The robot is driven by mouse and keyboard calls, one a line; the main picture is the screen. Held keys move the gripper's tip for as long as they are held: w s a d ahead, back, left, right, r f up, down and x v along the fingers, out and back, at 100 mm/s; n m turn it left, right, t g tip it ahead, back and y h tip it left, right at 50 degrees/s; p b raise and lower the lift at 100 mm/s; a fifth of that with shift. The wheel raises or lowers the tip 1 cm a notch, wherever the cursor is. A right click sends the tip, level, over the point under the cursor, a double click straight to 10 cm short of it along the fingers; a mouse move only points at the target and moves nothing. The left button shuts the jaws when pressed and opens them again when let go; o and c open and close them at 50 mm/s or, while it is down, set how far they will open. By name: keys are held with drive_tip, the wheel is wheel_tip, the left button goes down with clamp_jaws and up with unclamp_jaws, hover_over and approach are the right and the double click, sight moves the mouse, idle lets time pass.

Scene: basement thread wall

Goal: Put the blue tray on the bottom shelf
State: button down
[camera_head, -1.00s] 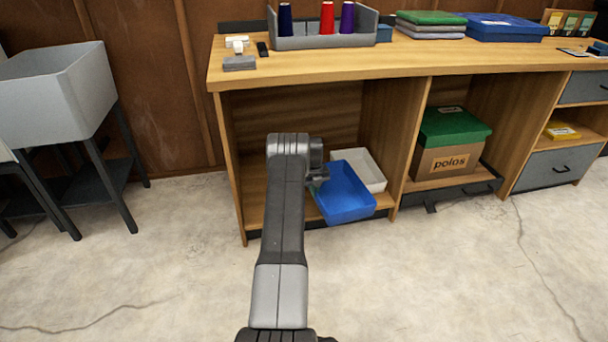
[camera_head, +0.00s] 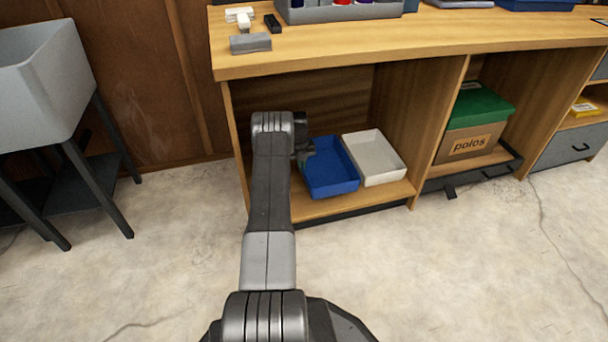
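The blue tray (camera_head: 331,172) is in the left bay of the wooden bench, just over or on the bottom shelf (camera_head: 395,191), and looks nearly level. Whether its underside touches the shelf I cannot tell. My gripper (camera_head: 304,154) is at the tray's left rim and appears shut on it; the fingers are small and partly hidden by my wrist. My arm covers the left part of the bay.
A white tray (camera_head: 374,158) sits close on the right. The bay's right divider (camera_head: 440,130) and the benchtop (camera_head: 400,42) bound the space. A green-lidded polos box (camera_head: 474,122) is in the adjoining bay. A grey tub (camera_head: 40,85) stands left.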

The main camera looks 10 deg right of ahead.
drive_tip(key=shift+f+b, duration=0.8)
drive_tip(key=shift+f, duration=2)
drive_tip(key=shift+f, duration=0.1)
drive_tip(key=c, duration=1.6)
unclamp_jaws()
drive_tip(key=shift+c, duration=0.2)
wheel_tip(320, 180, up, 12)
drive_tip(key=p, duration=0.4)
drive_tip(key=shift+a, duration=0.4)
